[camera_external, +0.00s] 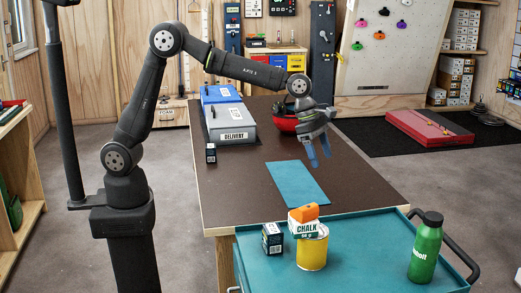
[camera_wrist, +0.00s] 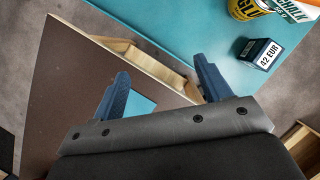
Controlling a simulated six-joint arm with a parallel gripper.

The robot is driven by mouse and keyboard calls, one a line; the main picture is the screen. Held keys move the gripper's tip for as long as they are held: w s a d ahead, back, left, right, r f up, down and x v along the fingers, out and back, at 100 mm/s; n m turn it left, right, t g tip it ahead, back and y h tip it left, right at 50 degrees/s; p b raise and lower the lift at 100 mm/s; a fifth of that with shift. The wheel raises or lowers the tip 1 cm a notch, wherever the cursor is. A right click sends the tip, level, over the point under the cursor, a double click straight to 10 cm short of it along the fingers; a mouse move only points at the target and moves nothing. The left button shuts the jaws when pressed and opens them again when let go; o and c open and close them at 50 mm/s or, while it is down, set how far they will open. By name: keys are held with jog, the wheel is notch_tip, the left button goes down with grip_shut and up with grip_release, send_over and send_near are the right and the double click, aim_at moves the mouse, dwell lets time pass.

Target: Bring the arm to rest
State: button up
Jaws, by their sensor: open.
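My gripper (camera_external: 319,157) hangs in the air above the dark brown table (camera_external: 350,190), near its right side. Its two blue fingers are spread apart with nothing between them. The wrist view also shows the open fingers (camera_wrist: 160,90) from above, with the table's wooden edge beyond them. My arm is raised and reaches out over the table. A blue mat (camera_external: 297,183) lies flat on the table to the left of and below the fingers in the external view.
A teal cart (camera_external: 350,255) stands at the table's front, bearing a yellow can (camera_external: 312,252), a chalk box (camera_external: 304,228) with an orange item, a dark box (camera_external: 272,240) and a green bottle (camera_external: 426,250).

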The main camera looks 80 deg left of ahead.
jog(key=w+a+f+n, duration=0.2)
jog(key=w+a+f, duration=0.1)
jog(key=a, duration=1.1)
jog(key=w+a+f+n+y, duration=0.1)
jog(key=w+a+f+n, duration=0.1)
jog(key=a, duration=1.2)
jog(key=shift+w+f+t, duration=0.4)
jog(key=shift+w+f, duration=0.15)
jog(key=shift+f, duration=0.2)
